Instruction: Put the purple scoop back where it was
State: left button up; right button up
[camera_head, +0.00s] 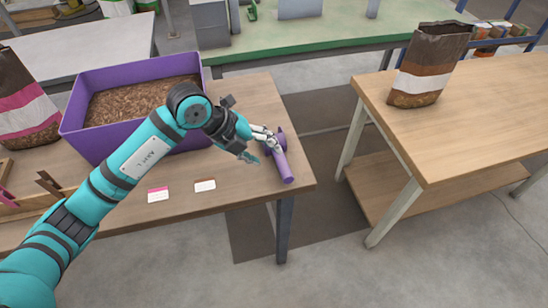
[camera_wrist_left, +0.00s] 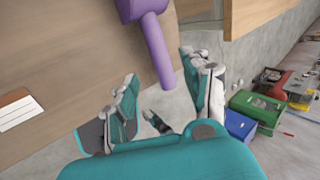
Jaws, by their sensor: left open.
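The purple scoop (camera_head: 287,167) is at the right end of the left wooden table, with its handle toward the table's front. In the left wrist view the scoop (camera_wrist_left: 154,42) comes in from the top, and its handle end shows against the grey floor. My left gripper (camera_head: 260,145) is open beside the scoop. In the left wrist view the handle end lies in line with the gap between the fingers (camera_wrist_left: 166,98). I cannot tell whether the fingers touch the scoop. The purple bin (camera_head: 85,135), filled with brown pellets (camera_head: 135,100), stands left of the scoop. My right gripper is not in view.
A pink label card (camera_head: 158,195) and a brown label card (camera_head: 205,185) lie near the table front. A pink-striped bag (camera_head: 25,105) stands at the left. A brown-striped bag (camera_head: 425,70) stands on the right table (camera_head: 470,110). Floor separates the tables.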

pick_arm(q)
jog(key=v, duration=0.5)
jog(key=shift+r, duration=0.1)
